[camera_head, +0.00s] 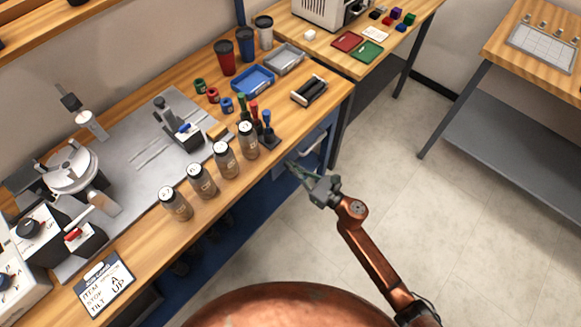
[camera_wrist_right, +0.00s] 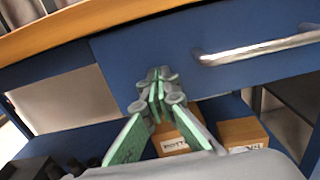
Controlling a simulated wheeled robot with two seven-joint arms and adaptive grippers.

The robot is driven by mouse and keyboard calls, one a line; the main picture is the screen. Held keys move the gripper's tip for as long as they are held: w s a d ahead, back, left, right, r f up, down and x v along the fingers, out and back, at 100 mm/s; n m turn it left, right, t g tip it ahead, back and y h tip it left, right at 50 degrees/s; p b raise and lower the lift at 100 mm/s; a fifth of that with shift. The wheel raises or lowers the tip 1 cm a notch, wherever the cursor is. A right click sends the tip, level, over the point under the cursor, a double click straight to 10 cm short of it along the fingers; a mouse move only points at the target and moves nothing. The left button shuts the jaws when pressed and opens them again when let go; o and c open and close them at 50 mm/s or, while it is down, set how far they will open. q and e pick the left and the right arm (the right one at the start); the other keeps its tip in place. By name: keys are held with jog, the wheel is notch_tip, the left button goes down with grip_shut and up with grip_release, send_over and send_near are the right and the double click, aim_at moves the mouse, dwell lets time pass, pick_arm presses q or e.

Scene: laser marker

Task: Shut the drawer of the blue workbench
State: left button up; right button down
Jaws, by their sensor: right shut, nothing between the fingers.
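The blue workbench (camera_head: 232,232) has a wooden top and runs diagonally through the left of the head view. Its drawer (camera_head: 309,143) is under the top near the right end, and the blue front (camera_wrist_right: 225,28) with its metal handle (camera_wrist_right: 255,49) fills the upper right of the wrist view. How far the drawer stands out is hard to tell. My right gripper (camera_head: 291,166) is shut and empty, just outside the drawer front. In the wrist view its green-padded fingertips (camera_wrist_right: 158,76) overlap the front, left of the handle; contact is unclear. My left gripper is out of view.
Several bottles (camera_head: 225,159) and stamps (camera_head: 256,126) stand along the top's front edge, above the drawer side. Cardboard boxes (camera_wrist_right: 242,132) sit on the lower shelf under the drawer. The floor (camera_head: 410,210) to the right of the bench is clear.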

jog(key=shift+r, duration=0.1)
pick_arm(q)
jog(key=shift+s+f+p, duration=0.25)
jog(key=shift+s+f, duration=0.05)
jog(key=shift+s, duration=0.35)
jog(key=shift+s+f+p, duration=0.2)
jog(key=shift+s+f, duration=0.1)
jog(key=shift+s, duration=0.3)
pick_arm(e)
jog(key=v, duration=1.4)
